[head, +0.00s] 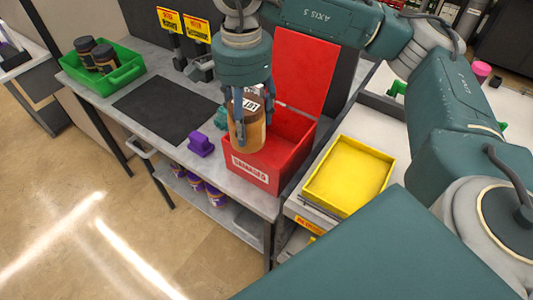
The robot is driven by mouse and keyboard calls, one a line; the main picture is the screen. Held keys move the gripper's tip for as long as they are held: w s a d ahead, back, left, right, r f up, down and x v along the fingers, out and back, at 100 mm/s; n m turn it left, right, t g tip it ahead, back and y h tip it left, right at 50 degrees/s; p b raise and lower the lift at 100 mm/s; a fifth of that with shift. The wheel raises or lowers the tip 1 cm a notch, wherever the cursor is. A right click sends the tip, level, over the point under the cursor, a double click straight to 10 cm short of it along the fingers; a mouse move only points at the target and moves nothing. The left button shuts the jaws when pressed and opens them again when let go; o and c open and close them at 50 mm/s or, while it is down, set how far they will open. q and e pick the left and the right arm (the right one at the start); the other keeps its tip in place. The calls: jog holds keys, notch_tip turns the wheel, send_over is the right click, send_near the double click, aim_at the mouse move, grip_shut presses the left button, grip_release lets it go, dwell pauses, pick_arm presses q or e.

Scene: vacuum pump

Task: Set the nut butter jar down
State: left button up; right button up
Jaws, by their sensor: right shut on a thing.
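The nut butter jar (247,136) is brown with a pale label. It is held upright by my right gripper (248,125), whose fingers close on its sides. In the head view the jar overlaps the left part of an open red box (270,172); I cannot tell whether it touches the box. My left gripper is not in view.
The red box has its lid (304,75) raised. A green bin (128,70) with dark jars stands at the bench's far left. A black mat (167,108) lies bare in the middle. A purple object (201,145) sits near the red box. A yellow tray (348,175) is at right.

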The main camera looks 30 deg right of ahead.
aim_at(259, 99)
jog(key=d+m, duration=0.1)
jog(key=m, duration=0.3)
jog(key=w+d+r+m, duration=0.1)
jog(key=d+m, duration=0.1)
jog(key=m, duration=0.3)
jog(key=w+d+m, duration=0.1)
jog(key=m, duration=0.4)
jog(key=shift+w+d+r+b, duration=0.25)
jog(key=shift+d+r+b, duration=0.05)
jog(key=shift+d, duration=0.05)
jog(key=w+d+m, duration=0.2)
jog(key=d+m, duration=0.3)
jog(key=m, duration=0.8)
jog(key=shift+m, duration=0.4)
notch_tip(259, 99, down, 19)
jog(key=shift+w+f+p, duration=0.1)
jog(key=shift+f+p, duration=0.05)
jog(key=shift+p, duration=0.4)
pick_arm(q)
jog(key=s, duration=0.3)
pick_arm(e)
jog(key=shift+f, duration=0.15)
